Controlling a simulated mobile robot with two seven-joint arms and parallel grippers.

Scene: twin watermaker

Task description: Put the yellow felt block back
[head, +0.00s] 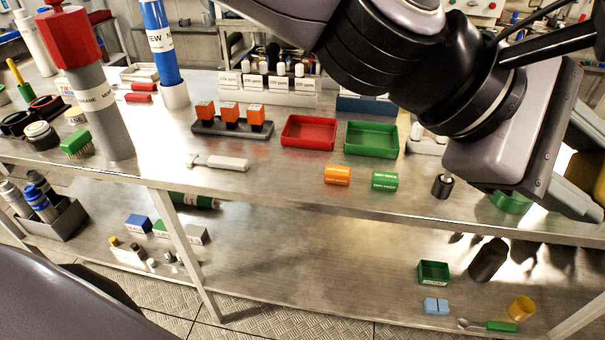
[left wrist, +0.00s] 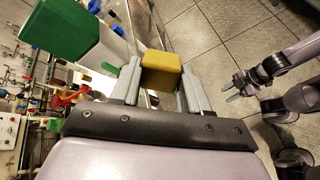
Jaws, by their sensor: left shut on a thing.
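The yellow felt block (left wrist: 160,68) is between the two fingers of my left gripper (left wrist: 159,82), which is shut on it. In the head view my left gripper (head: 578,185) is at the far right, above the bench's right end. A bright yellow patch shows beside its fingers there, but most of the block is hidden by the gripper. On the lower shelf stand a blue block (head: 137,223), a green block (head: 160,229) and a grey block (head: 196,235). My right gripper (left wrist: 240,86) shows small in the left wrist view; its opening is unclear.
The bench top (head: 270,185) holds a red tray (head: 309,132), a green tray (head: 371,139), orange and green cylinders and a small black cylinder (head: 442,186). Posts support the bench's front. The lower shelf's middle (head: 310,260) is clear. A green-and-white object (left wrist: 62,35) is near my left gripper.

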